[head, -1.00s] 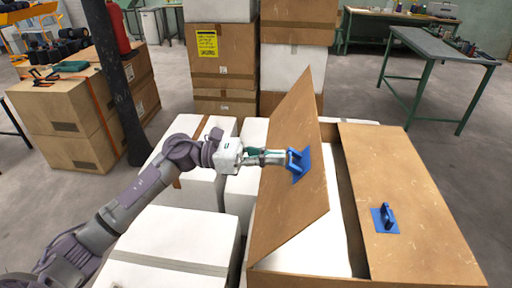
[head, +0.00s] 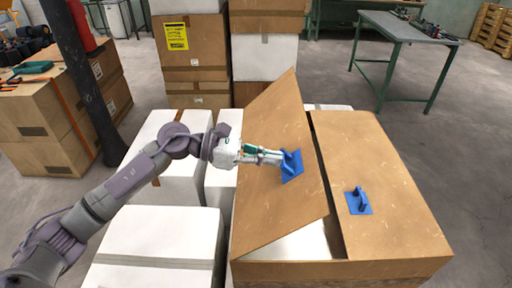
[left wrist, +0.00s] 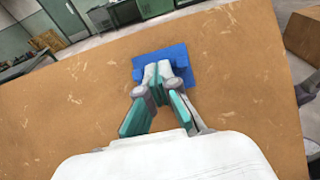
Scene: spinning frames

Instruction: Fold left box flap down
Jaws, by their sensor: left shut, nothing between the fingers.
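The large cardboard box (head: 300,270) stands at the lower right of the head view. Its left flap (head: 262,190) is tilted, partly raised, with its free edge above the opening. A blue handle (head: 291,165) sits on this flap; it also shows in the left wrist view (left wrist: 181,76). My left gripper (head: 282,159) is shut with its fingertips at the blue handle, with nothing between the fingers. The left wrist view shows the fingertips (left wrist: 158,72) over the handle's blue plate. The right flap (head: 385,160) lies flat and has its own blue handle (head: 359,201). My right gripper is out of view.
White boxes (head: 150,240) stand left of the cardboard box, under my left arm. Stacked cartons (head: 195,50) stand behind. A dark post (head: 80,90) and strapped cartons (head: 45,130) are at the left. A green-legged table (head: 405,32) is at the back right.

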